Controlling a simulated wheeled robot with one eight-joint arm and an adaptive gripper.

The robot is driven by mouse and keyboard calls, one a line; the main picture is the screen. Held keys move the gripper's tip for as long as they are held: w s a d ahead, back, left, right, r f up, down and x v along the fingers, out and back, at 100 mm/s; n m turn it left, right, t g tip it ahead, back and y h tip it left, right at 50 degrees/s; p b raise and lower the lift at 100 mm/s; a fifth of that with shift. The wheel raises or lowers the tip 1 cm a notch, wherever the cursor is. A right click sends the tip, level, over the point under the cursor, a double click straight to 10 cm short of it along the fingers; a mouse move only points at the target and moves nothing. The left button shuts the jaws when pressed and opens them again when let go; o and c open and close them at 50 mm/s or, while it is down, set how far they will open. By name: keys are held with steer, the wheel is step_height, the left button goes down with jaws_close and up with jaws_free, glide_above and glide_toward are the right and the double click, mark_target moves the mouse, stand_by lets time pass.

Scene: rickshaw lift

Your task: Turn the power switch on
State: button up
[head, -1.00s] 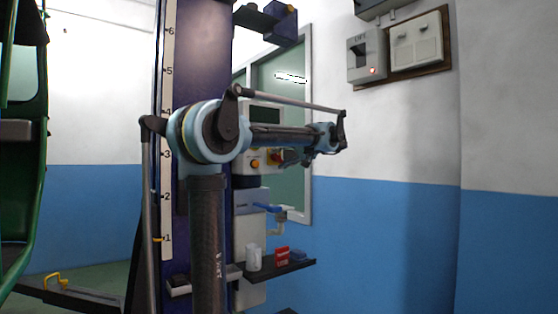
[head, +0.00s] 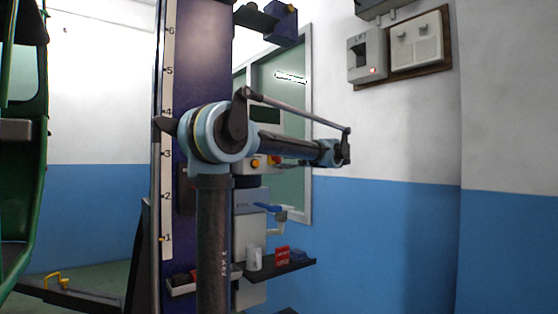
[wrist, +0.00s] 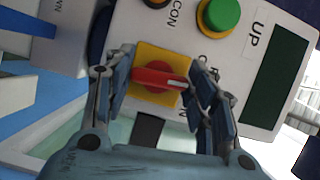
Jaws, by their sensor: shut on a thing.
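The power switch (wrist: 155,77) is a red rotary knob on a yellow square plate (wrist: 156,55), on the white control box. Its pale pointer mark lies nearly level, towards the right in the wrist view. My gripper (wrist: 162,78) has one finger on each side of the knob and is shut on it. The fingers cover the plate's sides. In the head view, a bit of the red knob (head: 276,160) shows beside my arm on the control box; the gripper itself is mostly hidden behind my arm there.
A green button (wrist: 219,13), an "UP" label and a dark display (wrist: 278,78) are close to my fingers. A shelf (head: 285,268) with a white cup and a red box is below. A wall box marked "LIFT" (head: 367,55) has a lit red lamp.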

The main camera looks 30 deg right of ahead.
steer(key=m+t, duration=0.1)
steer(key=m, duration=0.2)
steer(key=m+t, duration=0.1)
steer(key=m, duration=0.2)
steer(key=m+t, duration=0.1)
steer(key=m, duration=0.2)
steer(key=shift+f, duration=0.3)
steer(key=shift+a+m+t, duration=0.1)
steer(key=shift+m+t, duration=0.2)
steer(key=shift+m, duration=0.1)
steer(key=o, duration=1)
steer(key=shift+o, duration=0.2)
steer(key=shift+r, duration=0.1)
steer(key=v, duration=1.2)
